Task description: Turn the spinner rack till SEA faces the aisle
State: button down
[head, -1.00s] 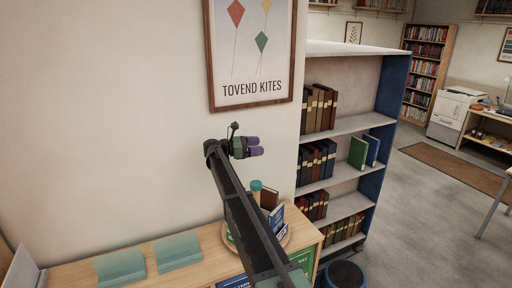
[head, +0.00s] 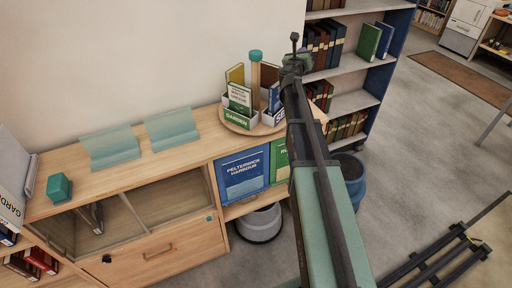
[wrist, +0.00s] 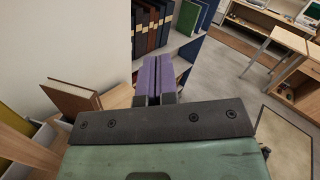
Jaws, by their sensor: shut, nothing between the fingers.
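The spinner rack stands on the cabinet top, with a round wooden base (head: 235,122), a post and a teal knob (head: 255,56). Its GARDEN panel (head: 237,117) faces the front left. A blue panel (head: 279,116) showing "SE" faces the front right, partly hidden by my arm. Books stand in the bins, including a brown one that shows at left in the wrist view (wrist: 70,97). My gripper (wrist: 156,76) is shut and empty, its purple fingers together. In the head view its wrist is right of the rack, fingers hidden; I cannot tell how close it is.
A bookshelf (head: 352,62) stands behind my gripper at the right. Two teal stands (head: 172,130) and a teal block (head: 59,187) are on the cabinet (head: 140,172). A bin (head: 259,224) is on the floor below. The cabinet top between stands and rack is clear.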

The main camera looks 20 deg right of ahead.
jog(key=s+a+f+n+t+y+b, duration=0.25)
jog(key=s+f+y+b, duration=0.25)
jog(key=f, duration=0.3)
jog(key=s+a+f+n+t+y+b, duration=0.1)
jog(key=s+a+f+n+y+b, duration=0.1)
jog(key=s+f+n+y+b, duration=0.45)
jog(key=n+g+y+b, duration=0.25)
jog(key=y+b, duration=0.35)
jog(key=y, duration=0.5)
send_near(250, 124)
jog(key=x, duration=0.7)
jog(key=shift+w+a+f, duration=0.1)
jog(key=shift+w+f, duration=0.05)
jog(key=shift+w, duration=0.15)
jog(key=shift+a, duration=0.1)
